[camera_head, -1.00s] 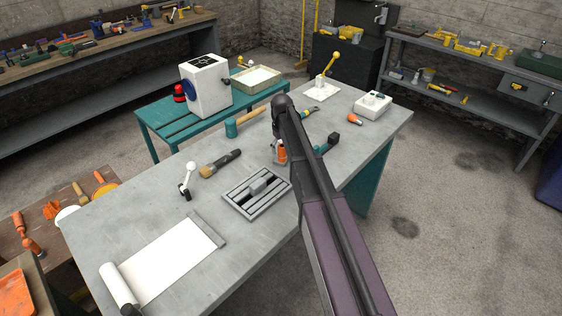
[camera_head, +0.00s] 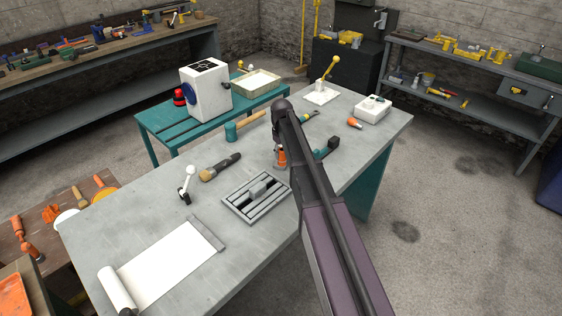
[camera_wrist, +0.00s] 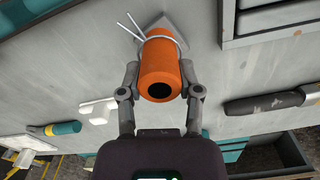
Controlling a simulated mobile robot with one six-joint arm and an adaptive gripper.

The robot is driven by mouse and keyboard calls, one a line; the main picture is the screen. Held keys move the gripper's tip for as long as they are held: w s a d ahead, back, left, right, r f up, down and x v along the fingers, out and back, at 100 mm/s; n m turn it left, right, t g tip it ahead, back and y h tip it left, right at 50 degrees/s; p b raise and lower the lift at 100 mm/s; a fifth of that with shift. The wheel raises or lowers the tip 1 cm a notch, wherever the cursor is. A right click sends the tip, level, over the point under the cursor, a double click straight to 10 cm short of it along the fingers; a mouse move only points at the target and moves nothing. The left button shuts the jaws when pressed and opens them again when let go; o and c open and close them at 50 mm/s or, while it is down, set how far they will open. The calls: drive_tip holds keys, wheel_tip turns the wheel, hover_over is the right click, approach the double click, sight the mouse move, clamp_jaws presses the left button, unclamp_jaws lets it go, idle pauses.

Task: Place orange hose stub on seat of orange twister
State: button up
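The orange hose stub (camera_wrist: 162,67) is a short orange tube with a dark bore facing the wrist camera and a pale wire loop near its far end. My gripper (camera_wrist: 160,68) has its fingers against both sides of it. In the head view an orange part (camera_head: 282,158) shows beneath my gripper, partly covered by my arm. A grey pointed plate-like shape (camera_wrist: 181,25) lies behind the stub; I cannot tell whether they touch. I cannot clearly identify the orange twister or its seat.
A slotted grey plate (camera_head: 240,211), a brush (camera_head: 220,166) and a small white-knobbed lever (camera_head: 187,181) are left of my gripper. A teal tool (camera_head: 327,149) is close on its right. A white box (camera_head: 373,108) stands farther back. The bench's front left holds a paper roll (camera_head: 117,288).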

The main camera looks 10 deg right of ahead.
clamp_jaws()
drive_tip(key=shift+r, duration=0.1)
wheel_tip(320, 180, up, 3)
drive_tip(key=p, duration=0.2)
drive_tip(key=shift+f+p, duration=0.2)
drive_tip(key=shift+p, duration=0.2)
drive_tip(key=s+r+p, duration=0.2)
drive_tip(key=s, duration=1.4)
drive_tip(key=shift+a, duration=0.25)
drive_tip(key=shift+r, duration=0.1)
